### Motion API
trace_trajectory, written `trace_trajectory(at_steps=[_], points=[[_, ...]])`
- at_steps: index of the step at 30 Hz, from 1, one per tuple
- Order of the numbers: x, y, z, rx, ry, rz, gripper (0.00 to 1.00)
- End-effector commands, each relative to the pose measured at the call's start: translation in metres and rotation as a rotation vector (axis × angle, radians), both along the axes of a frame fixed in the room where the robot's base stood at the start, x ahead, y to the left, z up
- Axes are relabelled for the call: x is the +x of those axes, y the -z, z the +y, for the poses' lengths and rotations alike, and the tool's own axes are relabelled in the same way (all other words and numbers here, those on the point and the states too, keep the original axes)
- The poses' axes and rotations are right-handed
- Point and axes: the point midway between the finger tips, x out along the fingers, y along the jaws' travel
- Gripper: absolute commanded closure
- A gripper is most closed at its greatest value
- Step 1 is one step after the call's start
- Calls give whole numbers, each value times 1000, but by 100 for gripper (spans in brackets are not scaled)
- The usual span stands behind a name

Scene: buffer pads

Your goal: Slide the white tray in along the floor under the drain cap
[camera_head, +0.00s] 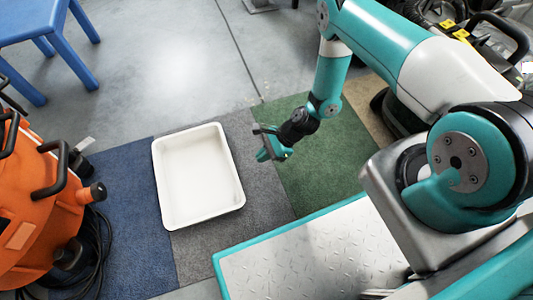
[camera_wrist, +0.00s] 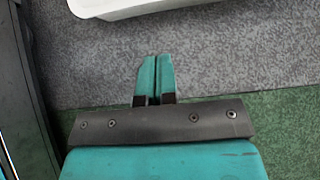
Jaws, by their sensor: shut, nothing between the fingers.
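The white tray (camera_head: 197,178) is a shallow, empty rectangular tray. It lies flat, mostly on the grey carpet pad, with its left edge at the blue pad. Its near wall shows at the top of the wrist view (camera_wrist: 112,8). My gripper (camera_head: 266,150) is just right of the tray, apart from it. In the wrist view my gripper (camera_wrist: 155,62) has its two teal fingers together, with nothing between them, pointing toward the tray's edge. I cannot tell whether this is the drain cap.
Blue (camera_head: 122,180), grey (camera_head: 262,190) and green (camera_head: 325,165) pads cover the floor. A black hose (camera_head: 98,245) lies beside the orange machine. A blue table (camera_head: 30,20) stands at the upper left. Bare concrete (camera_head: 180,60) is clear beyond the tray. Dark machinery (camera_head: 480,30) stands at the upper right.

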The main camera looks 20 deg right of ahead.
Motion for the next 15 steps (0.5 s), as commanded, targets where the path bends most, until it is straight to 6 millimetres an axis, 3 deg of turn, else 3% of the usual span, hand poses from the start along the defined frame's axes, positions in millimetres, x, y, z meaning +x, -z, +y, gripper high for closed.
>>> trace_trajectory(at_steps=[1, 7, 15], points=[[-1, 16, 9, 0, -6, 0, 100], [1, 44, 38, -1, -6, -1, 100], [2, 38, 71, -1, -4, -1, 100]])
